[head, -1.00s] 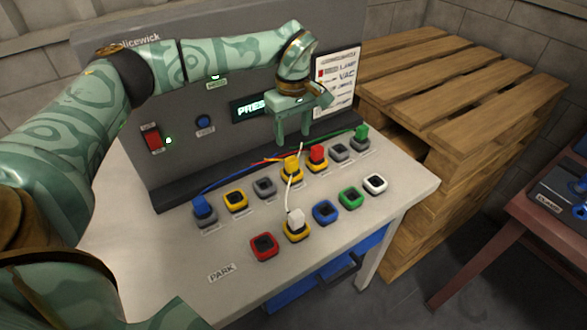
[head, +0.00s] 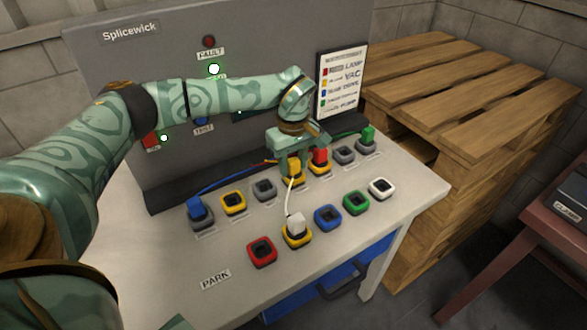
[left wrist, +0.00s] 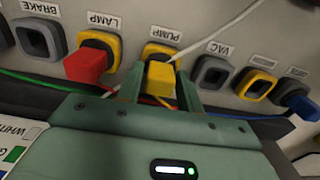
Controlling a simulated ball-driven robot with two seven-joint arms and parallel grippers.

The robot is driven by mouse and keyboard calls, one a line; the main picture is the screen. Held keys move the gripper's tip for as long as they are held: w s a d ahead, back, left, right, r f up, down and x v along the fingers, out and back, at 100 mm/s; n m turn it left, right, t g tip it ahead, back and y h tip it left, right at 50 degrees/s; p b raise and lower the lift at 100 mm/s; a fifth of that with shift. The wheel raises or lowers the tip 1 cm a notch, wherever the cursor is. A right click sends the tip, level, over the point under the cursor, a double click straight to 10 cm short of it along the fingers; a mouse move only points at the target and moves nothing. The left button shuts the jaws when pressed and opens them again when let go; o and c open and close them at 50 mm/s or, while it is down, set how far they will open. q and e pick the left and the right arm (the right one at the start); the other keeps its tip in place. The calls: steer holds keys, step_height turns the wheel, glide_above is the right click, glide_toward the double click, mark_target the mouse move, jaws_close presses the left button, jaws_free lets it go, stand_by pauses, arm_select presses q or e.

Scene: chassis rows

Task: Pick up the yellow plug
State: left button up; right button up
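In the left wrist view the yellow plug (left wrist: 160,75) sits in the yellow-rimmed socket labelled PUMP (left wrist: 161,50). My left gripper (head: 293,163) is down over it. In the left wrist view the left gripper's fingers (left wrist: 161,88) are on either side of the plug, with narrow gaps, so it looks open around it.
The red plug (left wrist: 88,65) stands close beside the left gripper in the LAMP socket. A blue plug (head: 197,207), a green plug (head: 368,134) and a white plug (head: 297,223) with a thin cord are near. The PARK area (head: 216,279) at the front is clear.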

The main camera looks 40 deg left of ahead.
arm_select(q)
steer(key=c, duration=0.6)
